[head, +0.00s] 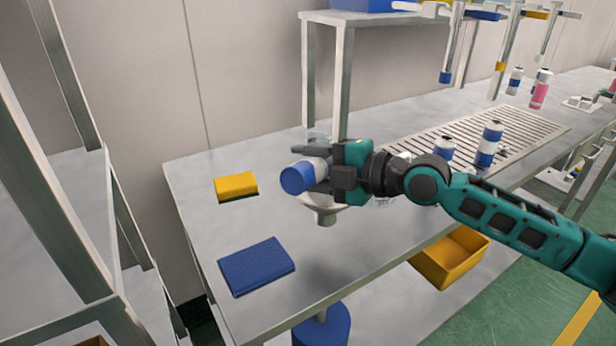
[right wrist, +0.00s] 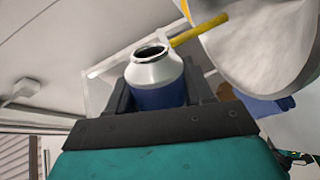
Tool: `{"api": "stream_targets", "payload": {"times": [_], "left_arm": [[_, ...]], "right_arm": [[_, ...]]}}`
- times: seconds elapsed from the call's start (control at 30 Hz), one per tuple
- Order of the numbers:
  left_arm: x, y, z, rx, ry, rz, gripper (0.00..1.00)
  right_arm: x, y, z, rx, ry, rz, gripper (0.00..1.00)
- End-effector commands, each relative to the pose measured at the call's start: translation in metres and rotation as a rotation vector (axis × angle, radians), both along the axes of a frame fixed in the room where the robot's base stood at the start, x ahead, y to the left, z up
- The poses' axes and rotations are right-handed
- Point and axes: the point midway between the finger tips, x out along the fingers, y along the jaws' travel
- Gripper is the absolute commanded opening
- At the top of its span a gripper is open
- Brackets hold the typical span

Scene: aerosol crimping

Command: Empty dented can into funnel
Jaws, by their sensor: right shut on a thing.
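My right gripper (head: 345,172) is shut on a blue and white can (head: 297,179). The can lies tipped on its side, its blue end toward the left of the head view. In the right wrist view the can (right wrist: 158,82) sits between both fingers, with an open dark mouth and white shoulder; no dent shows. The metal funnel (head: 326,217) is just below the gripper in the head view, partly hidden by it. A large grey bowl shape, apparently the funnel (right wrist: 265,45), is beside the can in the right wrist view. My left gripper is out of view.
A yellow sponge (head: 236,186) and a blue cloth or pad (head: 257,267) lie on the metal table (head: 200,240). A blue bucket (head: 322,328) stands below the table edge. A yellow bin (head: 450,257) is at the front. Several cans stand farther right near a slatted grate (head: 530,127).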

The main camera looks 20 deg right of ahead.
Motion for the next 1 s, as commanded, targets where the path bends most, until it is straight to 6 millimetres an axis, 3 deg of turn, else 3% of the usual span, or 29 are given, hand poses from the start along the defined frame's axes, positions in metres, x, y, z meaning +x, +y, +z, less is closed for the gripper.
{"api": "stream_targets", "payload": {"times": [0.03,0.2,0.63,1.0], "left_arm": [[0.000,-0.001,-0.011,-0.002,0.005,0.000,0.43],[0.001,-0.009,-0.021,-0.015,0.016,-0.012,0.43],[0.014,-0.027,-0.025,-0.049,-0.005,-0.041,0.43],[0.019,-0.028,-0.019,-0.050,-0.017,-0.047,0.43]], "right_arm": [[0.001,-0.002,-0.001,0.036,0.022,-0.001,0.17],[0.003,-0.005,0.004,0.154,0.104,-0.001,0.17],[0.010,-0.014,0.015,0.454,0.315,0.000,0.17],[0.012,-0.017,0.020,0.527,0.370,0.000,0.17]]}}
